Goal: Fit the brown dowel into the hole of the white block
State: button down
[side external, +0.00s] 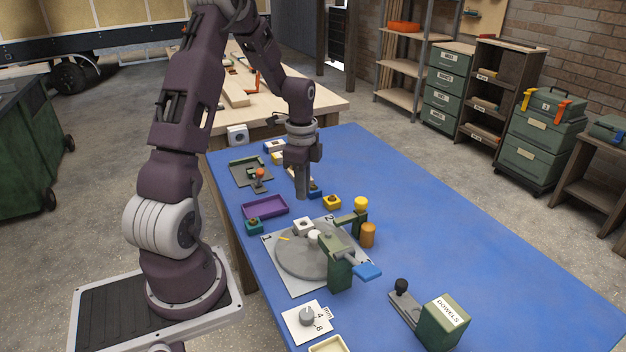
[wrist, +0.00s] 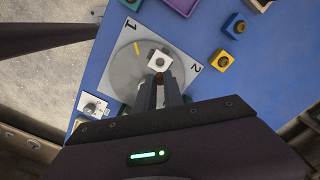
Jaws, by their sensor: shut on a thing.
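The white block (side external: 303,226) sits on the grey round disc (side external: 290,259) of a pale plate marked 1 and 2. In the wrist view the white block (wrist: 158,60) shows a dark hole in its top. My gripper (side external: 301,196) points down above the far side of the disc, apart from the block. In the wrist view my gripper (wrist: 160,92) is shut on the brown dowel (wrist: 159,76), whose end shows between the fingertips close to the block in the picture. The dowel is hard to make out in the side view.
A purple tray (side external: 265,207), teal block (side external: 253,227) and yellow block (side external: 332,202) lie around. A dowels box (side external: 444,321) stands front right. The table's right side is clear.

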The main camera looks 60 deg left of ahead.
jog(key=shift+f, duration=0.95)
jog(key=shift+f, duration=2.7)
jog(key=shift+f, duration=0.7)
jog(key=c, duration=1.4)
grip_release()
jog(key=shift+o, duration=0.2)
